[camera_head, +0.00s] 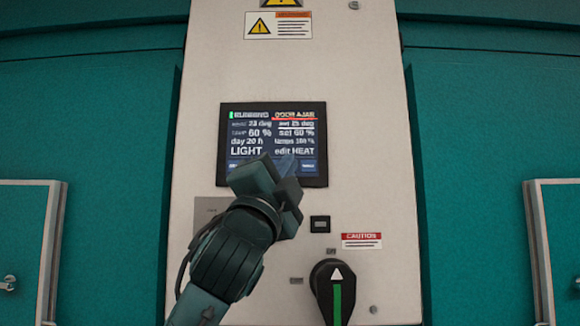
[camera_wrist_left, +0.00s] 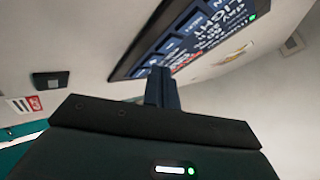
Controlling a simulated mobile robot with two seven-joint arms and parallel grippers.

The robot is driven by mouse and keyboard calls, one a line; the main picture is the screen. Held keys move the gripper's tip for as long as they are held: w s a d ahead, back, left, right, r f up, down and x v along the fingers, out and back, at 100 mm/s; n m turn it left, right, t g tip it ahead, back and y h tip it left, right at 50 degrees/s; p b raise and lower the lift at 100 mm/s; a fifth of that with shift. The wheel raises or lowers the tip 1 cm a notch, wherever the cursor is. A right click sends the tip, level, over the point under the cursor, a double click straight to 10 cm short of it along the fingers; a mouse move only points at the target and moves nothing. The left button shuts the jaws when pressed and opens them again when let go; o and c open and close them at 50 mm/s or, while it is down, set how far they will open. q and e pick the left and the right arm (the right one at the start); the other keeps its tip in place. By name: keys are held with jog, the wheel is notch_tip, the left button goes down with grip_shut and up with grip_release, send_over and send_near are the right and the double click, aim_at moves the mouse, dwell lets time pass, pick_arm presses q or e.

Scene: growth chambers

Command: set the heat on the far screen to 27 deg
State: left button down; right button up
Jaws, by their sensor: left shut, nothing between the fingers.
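The dark screen (camera_head: 262,133) sits on the pale panel between teal walls. Its blurred text seems to read 23 deg, set 25 deg, 60 %, set 60 %, day 20 h, LIGHT and edit HEAT. My left gripper (camera_head: 287,166) is shut and empty, with its tips in front of the screen's lower edge. It hides part of the bottom row. In the left wrist view, the shut fingers (camera_wrist_left: 161,86) point at the lower part of the tilted screen (camera_wrist_left: 205,32). I cannot tell whether they touch it. My right gripper is out of view.
Below the screen are a small black module (camera_head: 320,224), a red caution label (camera_head: 361,240) and a black rotary switch (camera_head: 335,290) with a green stripe. Warning labels (camera_head: 278,25) are above. Pale-framed teal panels (camera_head: 555,245) stand at both sides.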

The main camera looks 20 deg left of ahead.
pick_arm(q)
jog(key=shift+s+d, duration=0.15)
jog(key=shift+s, duration=0.35)
jog(key=s, duration=0.2)
jog(key=s+d, duration=0.1)
jog(key=s, duration=0.1)
jog(key=shift+s+d, duration=0.2)
jog(key=shift+s, duration=0.2)
dwell(2.1)
